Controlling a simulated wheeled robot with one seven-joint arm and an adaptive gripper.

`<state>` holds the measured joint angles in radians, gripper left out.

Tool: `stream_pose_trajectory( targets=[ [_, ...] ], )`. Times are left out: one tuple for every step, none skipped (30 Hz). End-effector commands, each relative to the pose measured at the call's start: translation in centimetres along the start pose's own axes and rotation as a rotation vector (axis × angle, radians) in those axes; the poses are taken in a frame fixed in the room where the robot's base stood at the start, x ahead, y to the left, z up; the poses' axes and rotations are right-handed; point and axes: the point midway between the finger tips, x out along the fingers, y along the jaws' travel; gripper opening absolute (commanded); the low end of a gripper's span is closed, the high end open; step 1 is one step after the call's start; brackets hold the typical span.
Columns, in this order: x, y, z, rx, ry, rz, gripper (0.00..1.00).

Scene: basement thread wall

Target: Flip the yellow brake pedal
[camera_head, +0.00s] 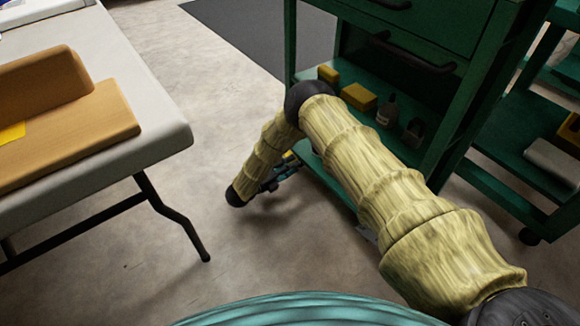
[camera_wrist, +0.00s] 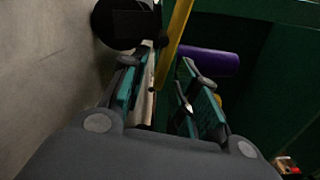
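A narrow yellow bar (camera_wrist: 176,38), which may be the brake pedal, runs down from the top of the wrist view beside a dark round caster wheel (camera_wrist: 122,22). Its lower end is near the gap between my fingers; I cannot tell if they touch it. My gripper (camera_wrist: 163,82) has teal fingers standing apart, with no object clearly clamped between them. In the head view my gripper (camera_head: 280,174) is low, beside the green cart (camera_head: 322,176), partly hidden behind my arm. A small yellow spot (camera_head: 289,155) shows there, too small to identify.
A purple cylinder (camera_wrist: 210,62) lies right of the yellow bar. Yellow boxes (camera_head: 358,96) and small bottles (camera_head: 388,110) stand on the cart's shelf. A white table (camera_head: 170,130) is at left, with bare floor between. Another green cart (camera_head: 510,165) is at right.

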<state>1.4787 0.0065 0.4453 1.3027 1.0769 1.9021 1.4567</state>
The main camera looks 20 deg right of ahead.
Motion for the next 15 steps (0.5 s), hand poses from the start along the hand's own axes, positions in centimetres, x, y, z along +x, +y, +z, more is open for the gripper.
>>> stream_pose_trajectory(
  targets=[
    [-0.01,0.01,-0.01,0.000,0.000,0.000,0.21],
    [-0.02,0.01,-0.01,0.000,0.000,0.000,0.16],
    [-0.02,0.02,-0.01,0.000,0.000,0.000,0.09],
    [-0.02,0.02,0.00,0.000,0.000,0.000,0.03],
    [-0.02,0.02,-0.01,0.000,0.000,0.000,0.00],
    [-0.02,0.02,-0.01,0.000,0.000,0.000,0.00],
    [-0.02,0.02,-0.01,0.000,0.000,0.000,0.00],
    [-0.02,0.02,-0.01,0.000,0.000,0.000,0.00],
    [-0.02,0.03,-0.01,0.000,0.000,0.000,0.00],
    [-0.02,0.01,0.00,-0.001,0.000,0.000,0.00],
    [-0.03,-0.03,0.01,-0.002,0.000,0.000,0.00],
    [-0.03,-0.11,0.03,-0.007,0.000,0.000,0.00],
    [-0.03,-0.20,0.04,-0.014,0.000,0.000,0.00],
    [-0.03,-0.30,0.07,-0.023,0.000,0.000,0.00],
    [-0.03,-0.44,0.09,-0.039,0.000,0.000,0.00]
  ],
)
